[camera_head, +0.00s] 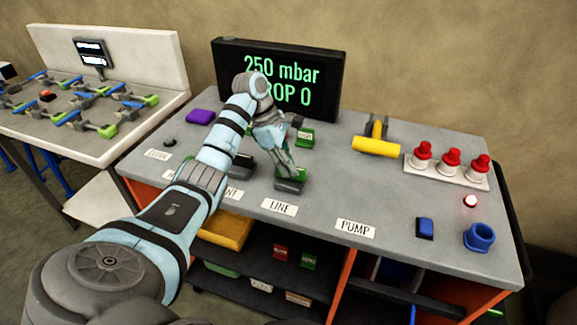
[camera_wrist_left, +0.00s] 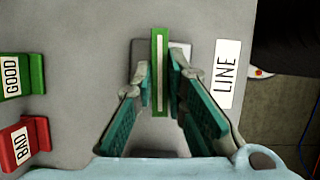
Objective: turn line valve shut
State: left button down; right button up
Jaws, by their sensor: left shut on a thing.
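The line valve's green handle with a pale stripe (camera_wrist_left: 159,75) stands between my left gripper's fingers (camera_wrist_left: 160,88) in the left wrist view. It runs parallel to the long side of the LINE label (camera_wrist_left: 228,74). In the head view my left gripper (camera_head: 287,168) points down at the line valve (camera_head: 290,184), behind the LINE label (camera_head: 279,207). The gripper is shut on the handle. The fingers hide part of the valve. My right gripper is in neither view.
A dark screen (camera_head: 331,70) reads 250 mbar and, partly covered by my arm, a drop of 0.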

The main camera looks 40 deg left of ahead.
aim_at(249, 156)
pick_arm(q)
jog(key=shift+m, duration=0.5)
jog(key=c, duration=1.6)
grip_release()
jog(key=shift+w, duration=0.1)
jog(key=shift+a+r, duration=0.2)
jog(key=shift+r, duration=0.3)
jog(key=s+a, duration=0.1)
jog(key=a, duration=0.2)
jog(key=s+a, duration=0.1)
jog(key=a, duration=0.3)
jog(key=s+a, duration=0.2)
jog(key=a, duration=0.2)
jog(key=shift+a, duration=0.2)
jog(key=shift+r, duration=0.15)
